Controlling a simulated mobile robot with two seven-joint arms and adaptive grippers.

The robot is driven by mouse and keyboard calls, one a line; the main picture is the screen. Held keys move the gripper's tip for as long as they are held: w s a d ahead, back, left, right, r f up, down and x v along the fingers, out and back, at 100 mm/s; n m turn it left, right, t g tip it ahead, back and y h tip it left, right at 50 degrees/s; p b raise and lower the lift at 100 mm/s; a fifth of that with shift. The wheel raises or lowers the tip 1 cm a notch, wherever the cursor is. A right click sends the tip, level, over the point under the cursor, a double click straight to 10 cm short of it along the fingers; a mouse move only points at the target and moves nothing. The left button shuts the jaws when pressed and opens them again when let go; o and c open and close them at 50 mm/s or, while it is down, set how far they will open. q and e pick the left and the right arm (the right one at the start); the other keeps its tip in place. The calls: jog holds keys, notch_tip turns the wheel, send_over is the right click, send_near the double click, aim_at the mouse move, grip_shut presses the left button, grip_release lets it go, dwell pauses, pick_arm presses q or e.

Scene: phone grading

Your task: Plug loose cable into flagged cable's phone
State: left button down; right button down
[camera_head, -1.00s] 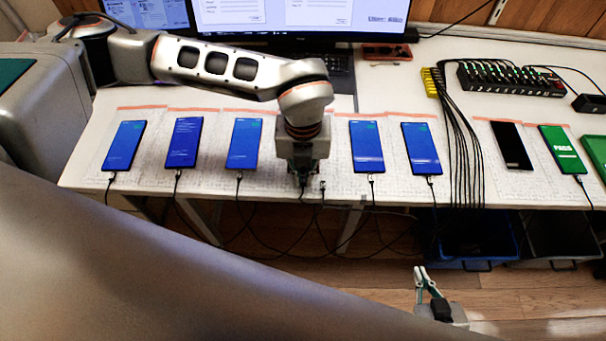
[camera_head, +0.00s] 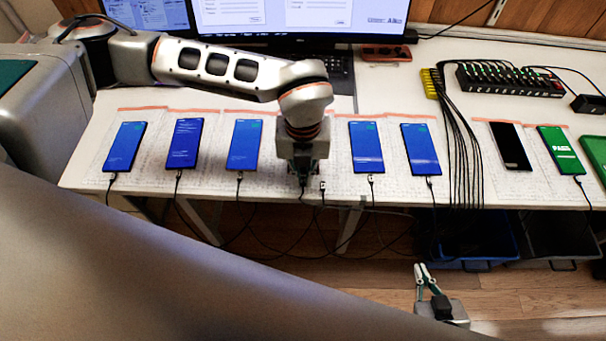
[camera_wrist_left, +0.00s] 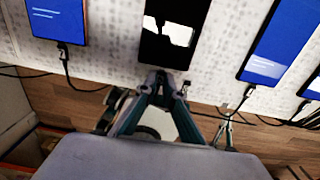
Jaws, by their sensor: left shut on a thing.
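My left gripper (camera_head: 303,172) is at the near edge of the table, over the lower end of a dark-screened phone (camera_wrist_left: 172,35). Its fingers (camera_wrist_left: 161,80) are shut on a cable plug (camera_head: 302,181) at that phone's bottom edge. The fingers hide the plug's tip, so I cannot tell whether it is in the port. A second cable end (camera_head: 322,187) lies just right of the gripper, apart from the phone; it also shows in the left wrist view (camera_wrist_left: 185,88). I can make out no flag. My right gripper (camera_head: 424,272) is low over the floor, away from the table.
Several blue-screened phones with cables plugged in lie on both sides, the nearest being a left one (camera_head: 244,145) and a right one (camera_head: 366,147). Right are a cable bundle (camera_head: 462,150), a black phone (camera_head: 511,145) and a green PASS phone (camera_head: 562,150). Cables hang below the table edge.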

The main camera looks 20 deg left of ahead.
jog(key=shift+s, duration=0.35)
dwell(0.3)
jog(key=shift+w+r, duration=0.2)
jog(key=shift+w, duration=0.15)
pick_arm(q)
jog(key=c, duration=2.1)
grip_release()
